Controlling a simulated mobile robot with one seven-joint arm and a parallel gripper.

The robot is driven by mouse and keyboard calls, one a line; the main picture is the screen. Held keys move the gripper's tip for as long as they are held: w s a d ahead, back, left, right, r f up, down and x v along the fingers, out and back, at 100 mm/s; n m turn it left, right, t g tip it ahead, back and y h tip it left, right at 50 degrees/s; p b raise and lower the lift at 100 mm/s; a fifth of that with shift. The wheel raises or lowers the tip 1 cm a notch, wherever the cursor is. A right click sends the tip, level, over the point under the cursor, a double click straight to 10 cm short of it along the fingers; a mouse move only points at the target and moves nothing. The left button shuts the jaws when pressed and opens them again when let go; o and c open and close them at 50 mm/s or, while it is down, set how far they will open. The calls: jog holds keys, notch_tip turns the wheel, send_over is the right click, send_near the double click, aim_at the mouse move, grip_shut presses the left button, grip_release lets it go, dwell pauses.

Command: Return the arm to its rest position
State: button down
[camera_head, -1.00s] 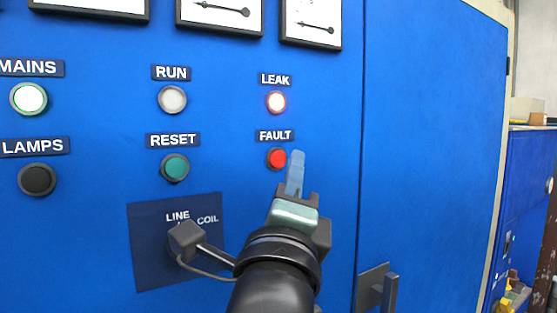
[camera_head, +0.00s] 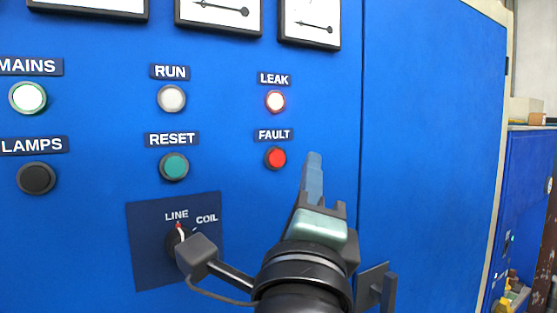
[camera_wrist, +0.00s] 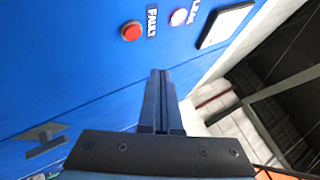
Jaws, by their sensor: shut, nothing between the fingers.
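My gripper (camera_head: 314,168) is shut and empty in front of the blue control panel (camera_head: 90,240), to the right of and a little below the red FAULT button (camera_head: 276,157). It looks clear of that button. In the wrist view my shut fingers (camera_wrist: 158,85) point toward the panel, and the FAULT button (camera_wrist: 131,31) shows beyond them to the upper left. My arm reaches up from the bottom of the head view and hides a lower part of the panel.
The rotary switch (camera_head: 178,240) sits on the LINE/COIL plate, partly hidden by my wrist camera. A door handle (camera_head: 375,287) sticks out close to the right of my wrist. The right door (camera_head: 430,140) is bare.

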jog(key=s+r+n+t+b, duration=0.1)
jog(key=s+n+t+b, duration=0.1)
jog(key=s+n, duration=0.4)
jog(key=s+r+n+t+y+b, duration=0.1)
jog(key=s+n, duration=0.5)
jog(key=n, duration=1)
jog(key=shift+s+r+t+y+b, duration=0.3)
jog(key=shift+r+t+b, duration=0.15)
jog(key=shift+t, duration=0.25)
